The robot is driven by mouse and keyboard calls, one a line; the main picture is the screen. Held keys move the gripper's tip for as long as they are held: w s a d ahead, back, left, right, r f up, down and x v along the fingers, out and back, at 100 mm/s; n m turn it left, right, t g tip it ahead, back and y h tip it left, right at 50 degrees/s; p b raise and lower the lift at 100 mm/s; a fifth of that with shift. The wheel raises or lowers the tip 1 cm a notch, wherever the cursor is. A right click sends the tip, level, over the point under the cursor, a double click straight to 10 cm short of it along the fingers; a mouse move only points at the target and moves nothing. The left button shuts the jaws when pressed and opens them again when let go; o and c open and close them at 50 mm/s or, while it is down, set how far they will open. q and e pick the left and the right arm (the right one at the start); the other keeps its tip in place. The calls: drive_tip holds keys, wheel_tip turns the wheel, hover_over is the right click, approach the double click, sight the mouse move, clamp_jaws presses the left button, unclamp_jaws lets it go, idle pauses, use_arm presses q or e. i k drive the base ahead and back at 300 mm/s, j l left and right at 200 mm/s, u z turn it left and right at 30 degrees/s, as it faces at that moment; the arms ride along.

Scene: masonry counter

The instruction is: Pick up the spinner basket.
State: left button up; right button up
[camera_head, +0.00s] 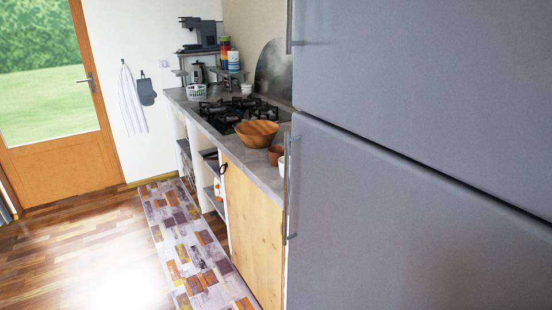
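A small white slotted basket (196,92), which looks like the spinner basket, stands on the far part of the grey counter (178,97), near its left edge. It is some distance away from me, beyond the stove. It seems upright; its inside is too small to make out. Neither of my grippers shows in the head view.
A large grey fridge (420,200) fills the right side close by. A wooden bowl (257,134), a brown cup (276,155) and a black gas hob (236,112) are on the counter. A patterned rug (185,240) runs along it. The wooden floor (90,260) to the left is clear.

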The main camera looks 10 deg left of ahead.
sight(198, 92)
drive_tip(key=u, duration=0.65)
drive_tip(key=i+j, duration=0.2)
drive_tip(key=i, duration=0.25)
drive_tip(key=i+j, duration=0.25)
drive_tip(key=i, duration=0.15)
